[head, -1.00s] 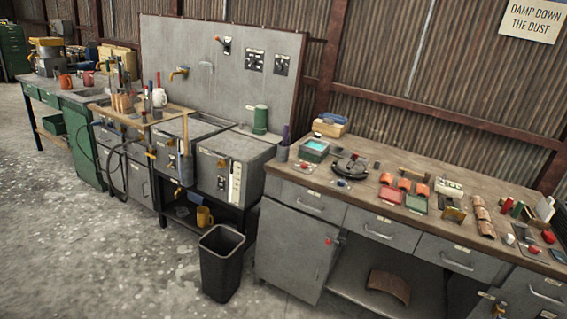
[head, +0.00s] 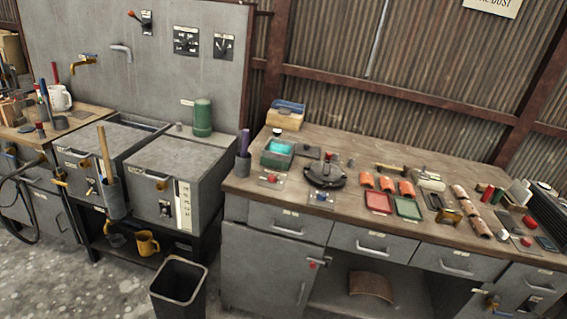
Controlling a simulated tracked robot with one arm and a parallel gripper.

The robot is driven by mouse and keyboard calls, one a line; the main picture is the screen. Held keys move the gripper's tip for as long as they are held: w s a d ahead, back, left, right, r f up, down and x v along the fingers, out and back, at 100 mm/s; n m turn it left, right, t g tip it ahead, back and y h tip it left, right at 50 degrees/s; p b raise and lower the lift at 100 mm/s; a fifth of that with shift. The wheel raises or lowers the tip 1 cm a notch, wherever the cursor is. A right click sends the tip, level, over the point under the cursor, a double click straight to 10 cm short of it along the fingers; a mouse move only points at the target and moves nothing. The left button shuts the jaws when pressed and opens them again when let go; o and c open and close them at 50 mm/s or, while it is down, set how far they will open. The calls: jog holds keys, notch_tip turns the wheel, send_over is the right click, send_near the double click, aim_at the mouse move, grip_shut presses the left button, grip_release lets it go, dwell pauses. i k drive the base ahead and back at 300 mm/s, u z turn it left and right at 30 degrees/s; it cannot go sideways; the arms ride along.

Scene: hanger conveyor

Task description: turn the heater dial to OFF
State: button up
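No dial is clearly readable as the heater's, and no OFF mark can be read. On the grey wall panel (head: 60,30) there is a black plate with a pointer-like knob (head: 223,46). Left of it is a wider black plate with small white markings (head: 186,41). Small knobs also show on the grey boxes below, one on the left box (head: 90,187) and one on the right box (head: 165,208). Their settings are too small to tell. My gripper is not in view.
A workbench (head: 340,150) with trays, orange pieces and a black ribbed box (head: 551,212) fills the right. A black bin (head: 180,290) stands on the floor before the boxes. A red-tipped lever (head: 147,22) and taps are on the panel. Floor at lower left is clear.

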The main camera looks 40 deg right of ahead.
aim_at(272, 178)
jog(key=z, duration=0.45)
jog(key=i, duration=1.3)
jog(key=z, duration=1.25)
jog(key=i, duration=0.7)
jog(key=z, duration=0.35)
jog(key=k, duration=0.85)
jog(key=z, duration=0.2)
jog(key=i, duration=0.85)
jog(key=u, duration=0.1)
